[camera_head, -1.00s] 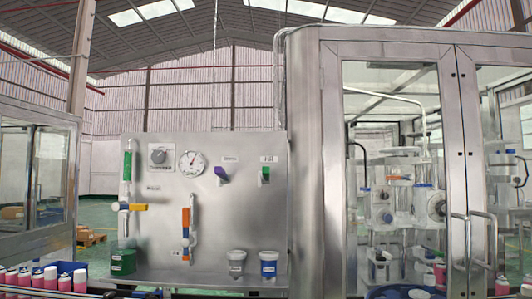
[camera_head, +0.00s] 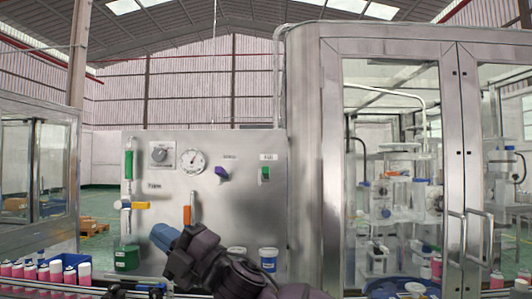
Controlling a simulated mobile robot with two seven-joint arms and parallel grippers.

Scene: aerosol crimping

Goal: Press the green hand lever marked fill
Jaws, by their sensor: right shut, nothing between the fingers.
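The green hand lever (camera_head: 265,173) sits at the upper right of the steel panel, under a small white label (camera_head: 268,157) whose print is too small to read surely. My right gripper (camera_head: 160,234) has a blue tip and is shut and empty. It is in front of the lower left part of the panel, below and left of the green lever and well apart from it. My right arm comes in from the bottom and hides part of the panel's lower middle. My left gripper is not in view.
A purple lever (camera_head: 221,173) is left of the green one. A blue cup (camera_head: 268,258) is below. A glass-doored cabinet (camera_head: 310,150) stands right.

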